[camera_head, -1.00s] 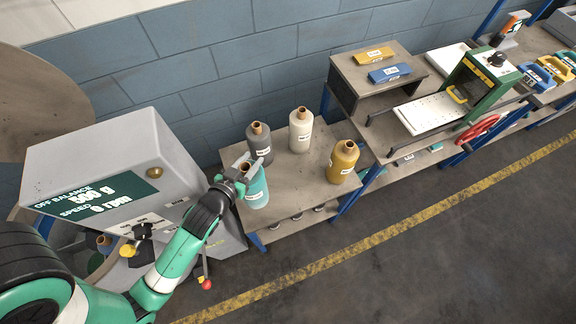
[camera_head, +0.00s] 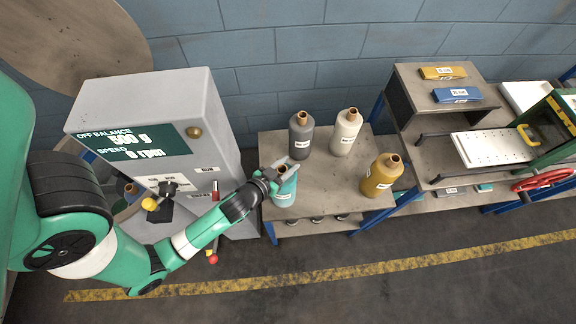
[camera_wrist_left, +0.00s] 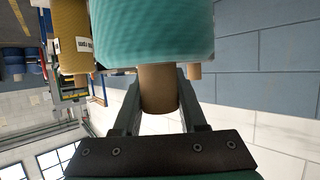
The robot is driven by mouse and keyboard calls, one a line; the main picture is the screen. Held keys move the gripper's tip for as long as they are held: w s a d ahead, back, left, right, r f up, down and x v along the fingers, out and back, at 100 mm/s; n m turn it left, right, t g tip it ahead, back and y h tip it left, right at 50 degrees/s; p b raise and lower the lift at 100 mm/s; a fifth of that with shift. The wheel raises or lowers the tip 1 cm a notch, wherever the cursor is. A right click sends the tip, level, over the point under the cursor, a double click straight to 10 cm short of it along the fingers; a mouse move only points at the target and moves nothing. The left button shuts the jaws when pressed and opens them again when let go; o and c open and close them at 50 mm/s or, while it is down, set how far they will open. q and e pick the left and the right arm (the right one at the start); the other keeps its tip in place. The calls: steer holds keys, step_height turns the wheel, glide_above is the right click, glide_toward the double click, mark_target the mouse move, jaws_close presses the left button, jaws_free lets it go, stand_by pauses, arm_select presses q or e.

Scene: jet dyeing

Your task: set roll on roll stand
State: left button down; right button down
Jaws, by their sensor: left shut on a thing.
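A teal roll (camera_head: 286,190) stands about upright at the front-left corner of the roll stand (camera_head: 325,180). I cannot tell whether its base touches the stand's top. My left gripper (camera_head: 281,169) is shut on the roll's brown core tube from above. In the left wrist view the two fingers lie on either side of the core tube (camera_wrist_left: 157,88), with the teal yarn body (camera_wrist_left: 153,35) beyond. Also on the stand are a grey roll (camera_head: 301,138), a white roll (camera_head: 345,135) and a yellow roll (camera_head: 381,176), all upright. My right gripper is out of view.
A grey machine (camera_head: 150,110) with a display reading "OFF BALANCE" stands left of the stand. The stand's middle is clear.

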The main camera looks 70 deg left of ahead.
arm_select(q)
steer(key=shift+r, duration=0.15)
steer(key=shift+f, duration=0.2)
steer(key=shift+c, duration=2.3)
jaws_free()
steer(key=shift+r, duration=0.25)
steer(key=b+v, duration=0.2)
steer(key=v, duration=1)
